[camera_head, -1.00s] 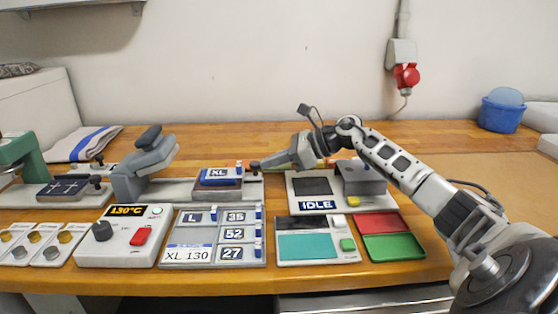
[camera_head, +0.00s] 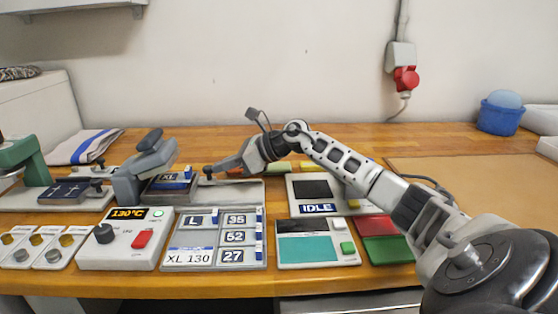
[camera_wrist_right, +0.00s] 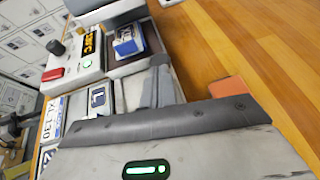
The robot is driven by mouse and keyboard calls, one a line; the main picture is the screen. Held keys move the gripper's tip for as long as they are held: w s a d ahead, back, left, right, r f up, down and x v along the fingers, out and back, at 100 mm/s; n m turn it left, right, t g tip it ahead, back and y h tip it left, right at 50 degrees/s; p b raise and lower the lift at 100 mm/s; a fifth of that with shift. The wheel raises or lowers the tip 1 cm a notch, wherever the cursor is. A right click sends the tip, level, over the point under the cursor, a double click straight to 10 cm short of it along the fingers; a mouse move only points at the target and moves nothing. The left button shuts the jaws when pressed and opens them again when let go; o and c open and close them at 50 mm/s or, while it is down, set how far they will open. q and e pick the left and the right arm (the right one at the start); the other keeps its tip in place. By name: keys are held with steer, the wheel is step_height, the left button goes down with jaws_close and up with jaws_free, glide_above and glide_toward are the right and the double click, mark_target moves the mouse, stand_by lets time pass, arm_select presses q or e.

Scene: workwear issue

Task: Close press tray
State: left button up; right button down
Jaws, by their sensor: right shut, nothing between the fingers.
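The press tray (camera_head: 156,190) is a dark plate on the grey press base, pushed in close to the press's raised head (camera_head: 152,158). A blue and white XL piece (camera_head: 176,179) lies on it. A small dark knob (camera_head: 208,170) stands at the tray's right end. My right gripper (camera_head: 216,169) is shut and empty, with its tips right at the knob's right side; I cannot tell whether they touch. In the right wrist view the fingers (camera_wrist_right: 160,80) point at the tray (camera_wrist_right: 152,38) and the XL piece (camera_wrist_right: 127,43). My left gripper is out of view.
The control box (camera_head: 124,240) reading 130°C and the label board (camera_head: 213,256) stand in front of the press. A green press (camera_head: 20,155) is at the left. The IDLE device (camera_head: 335,208) is to the right, under my right arm. The bare base right of the tray is clear.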

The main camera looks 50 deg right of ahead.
steer(key=shift+s+d, duration=0.15)
steer(key=shift+s, duration=0.05)
steer(key=s+d+b, duration=0.1)
steer(key=s+d, duration=0.1)
steer(key=s, duration=0.1)
steer(key=shift+d+r+b, duration=0.15)
steer(key=shift+d+b, duration=0.05)
steer(key=shift+b, duration=0.15)
arm_select(q)
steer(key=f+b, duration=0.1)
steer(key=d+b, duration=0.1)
steer(key=b, duration=0.1)
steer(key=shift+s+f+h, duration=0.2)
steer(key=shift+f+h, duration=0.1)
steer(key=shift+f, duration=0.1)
arm_select(e)
steer(key=v, duration=0.9)
steer(key=shift+s+r, duration=0.25)
steer(key=shift+r, duration=0.1)
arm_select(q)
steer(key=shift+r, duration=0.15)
arm_select(e)
steer(key=shift+d+r, duration=0.1)
